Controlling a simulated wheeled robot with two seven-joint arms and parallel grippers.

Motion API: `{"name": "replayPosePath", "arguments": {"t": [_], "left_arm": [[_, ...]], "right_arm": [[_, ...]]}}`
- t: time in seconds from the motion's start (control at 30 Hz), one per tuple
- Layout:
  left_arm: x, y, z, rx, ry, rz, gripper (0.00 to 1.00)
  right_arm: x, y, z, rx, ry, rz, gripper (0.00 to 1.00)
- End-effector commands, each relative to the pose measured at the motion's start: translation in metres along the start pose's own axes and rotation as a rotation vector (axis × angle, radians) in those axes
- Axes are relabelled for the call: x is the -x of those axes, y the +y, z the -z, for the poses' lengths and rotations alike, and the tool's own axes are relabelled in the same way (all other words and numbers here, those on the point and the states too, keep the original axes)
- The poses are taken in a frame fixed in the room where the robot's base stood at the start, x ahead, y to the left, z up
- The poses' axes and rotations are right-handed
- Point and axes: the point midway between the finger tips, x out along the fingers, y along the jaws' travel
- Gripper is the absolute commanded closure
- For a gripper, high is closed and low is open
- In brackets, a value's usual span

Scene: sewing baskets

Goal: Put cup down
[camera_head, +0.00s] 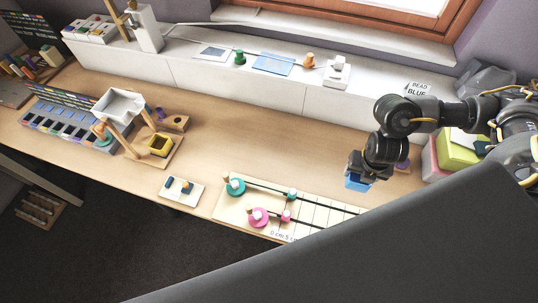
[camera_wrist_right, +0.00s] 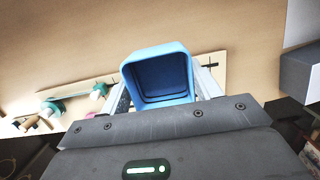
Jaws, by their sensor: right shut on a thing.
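A blue cup (camera_head: 357,181) is in my right gripper (camera_head: 362,172) at the right part of the wooden table (camera_head: 225,125). In the right wrist view the cup (camera_wrist_right: 160,77) is square with rounded corners. Its open mouth faces the camera and it looks empty inside. The two fingers of the right gripper (camera_wrist_right: 160,88) are on either side of it, shut on it. I cannot tell whether the cup's base touches the table. My left gripper is not in view.
A board with teal and pink pegs (camera_head: 256,217) lies left of the cup, with ruled lines. A small white tray (camera_head: 182,190) and a wooden stand (camera_head: 150,150) are further left. Green and pink boxes (camera_head: 458,152) stand to the right. Bare tabletop lies behind the pegboard.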

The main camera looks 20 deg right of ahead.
Motion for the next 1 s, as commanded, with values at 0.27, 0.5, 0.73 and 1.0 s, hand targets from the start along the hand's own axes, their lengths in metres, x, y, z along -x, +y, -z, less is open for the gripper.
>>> {"name": "replayPosePath", "arguments": {"t": [0.27,0.5,0.73,1.0], "left_arm": [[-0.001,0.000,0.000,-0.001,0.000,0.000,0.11],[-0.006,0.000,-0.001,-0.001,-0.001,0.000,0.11],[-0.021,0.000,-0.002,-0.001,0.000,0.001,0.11],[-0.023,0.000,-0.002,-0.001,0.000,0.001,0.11]], "right_arm": [[-0.007,0.010,-0.005,0.001,0.001,0.000,0.59],[-0.038,0.059,-0.033,0.000,0.002,-0.001,0.59],[-0.083,0.095,-0.051,0.000,0.004,0.001,0.59],[-0.104,0.111,-0.060,0.003,0.002,0.000,0.59]]}}
